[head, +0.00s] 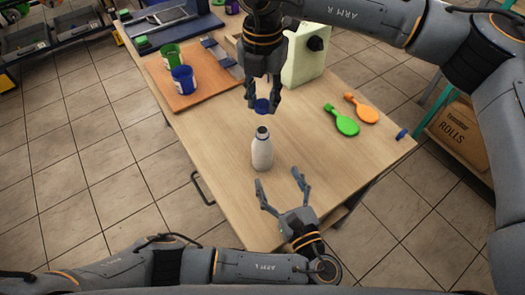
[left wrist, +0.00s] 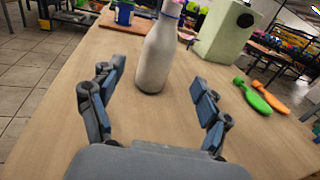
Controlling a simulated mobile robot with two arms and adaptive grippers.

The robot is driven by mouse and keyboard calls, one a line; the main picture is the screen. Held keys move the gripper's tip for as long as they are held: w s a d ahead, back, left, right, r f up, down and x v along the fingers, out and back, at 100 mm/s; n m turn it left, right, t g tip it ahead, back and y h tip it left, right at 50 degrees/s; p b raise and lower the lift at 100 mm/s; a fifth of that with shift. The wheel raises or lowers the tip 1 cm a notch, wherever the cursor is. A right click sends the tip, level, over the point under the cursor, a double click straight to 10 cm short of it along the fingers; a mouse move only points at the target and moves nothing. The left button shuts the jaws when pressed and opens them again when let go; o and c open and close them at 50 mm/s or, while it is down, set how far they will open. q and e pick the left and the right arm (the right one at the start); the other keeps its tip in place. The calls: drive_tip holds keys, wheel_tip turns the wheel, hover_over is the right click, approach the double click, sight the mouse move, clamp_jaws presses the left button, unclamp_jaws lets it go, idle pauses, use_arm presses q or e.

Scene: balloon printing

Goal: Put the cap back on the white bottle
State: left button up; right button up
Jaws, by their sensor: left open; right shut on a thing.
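The white bottle (head: 262,152) stands upright on the table, with a dark open mouth at its top. It also shows in the left wrist view (left wrist: 156,62), ahead of my left fingers. My right gripper (head: 263,106) points down, shut on the blue cap (head: 262,105). It holds the cap just above the bottle, with a small gap between them in the head view. My left gripper (head: 281,182) is open and empty, low in front of the bottle. Its fingers (left wrist: 155,95) are spread wide and do not touch the bottle.
A brown board (head: 190,97) carries a green cup (head: 172,57) and a blue cup (head: 183,79). A pale green machine (head: 304,62) stands behind the bottle. Green (head: 346,125) and orange (head: 366,110) paddle-shaped things lie at right. The table between bottle and paddles is clear.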

use_arm(q)
drive_tip(key=x, duration=1)
drive_tip(key=shift+w+a, duration=0.1)
drive_tip(key=shift+w, duration=0.05)
clamp_jaws()
use_arm(e)
hover_over(262, 130)
drive_tip(key=shift+f, duration=2.5)
